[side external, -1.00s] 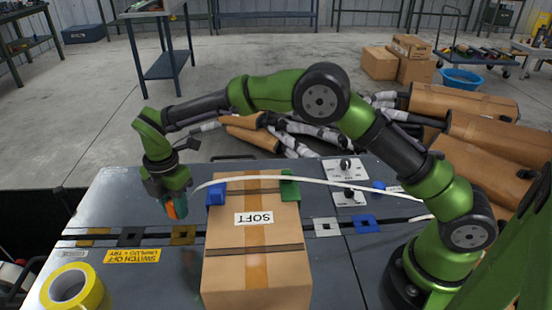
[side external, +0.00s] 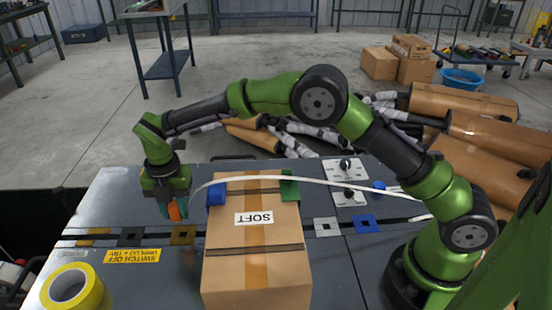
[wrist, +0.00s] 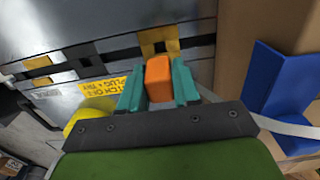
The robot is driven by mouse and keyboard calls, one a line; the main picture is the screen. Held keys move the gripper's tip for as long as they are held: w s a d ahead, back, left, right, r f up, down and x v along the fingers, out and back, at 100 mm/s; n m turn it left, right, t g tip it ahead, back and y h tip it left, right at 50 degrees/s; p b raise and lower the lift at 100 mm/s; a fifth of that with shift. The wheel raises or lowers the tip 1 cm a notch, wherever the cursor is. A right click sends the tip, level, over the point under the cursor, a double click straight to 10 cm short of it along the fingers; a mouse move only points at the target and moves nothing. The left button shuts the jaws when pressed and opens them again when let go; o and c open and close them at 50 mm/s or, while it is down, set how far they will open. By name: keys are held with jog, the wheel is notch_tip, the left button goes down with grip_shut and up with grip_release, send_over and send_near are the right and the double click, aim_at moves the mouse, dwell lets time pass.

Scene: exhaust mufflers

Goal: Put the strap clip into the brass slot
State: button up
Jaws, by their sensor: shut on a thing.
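My gripper (side external: 176,204) is shut on the orange strap clip (side external: 173,212), above the table left of the cardboard box. In the wrist view the clip (wrist: 159,82) sits between the two teal fingers. A white strap (side external: 240,177) runs from near the gripper across the box's far end to the right. A brass-coloured slot plate (side external: 190,230) lies flat on the table, a little nearer the camera than the clip. In the wrist view this plate (wrist: 171,36) shows just beyond the clip, its square hole partly visible. The clip is apart from the plate.
The box (side external: 225,270) carries a blue guide (side external: 215,194) and a green guide (side external: 289,188). A black plate (side external: 130,237) and another yellowish plate (side external: 90,232) lie further left. White and blue (side external: 367,224) plates lie right.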

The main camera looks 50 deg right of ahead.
aim_at(179, 222)
jog(key=shift+f, duration=2.3)
jog(key=shift+f, duration=0.5)
dwell(0.4)
jog(key=o, duration=1)
jog(key=shift+o, duration=0.2)
notch_tip(179, 222, up, 17)
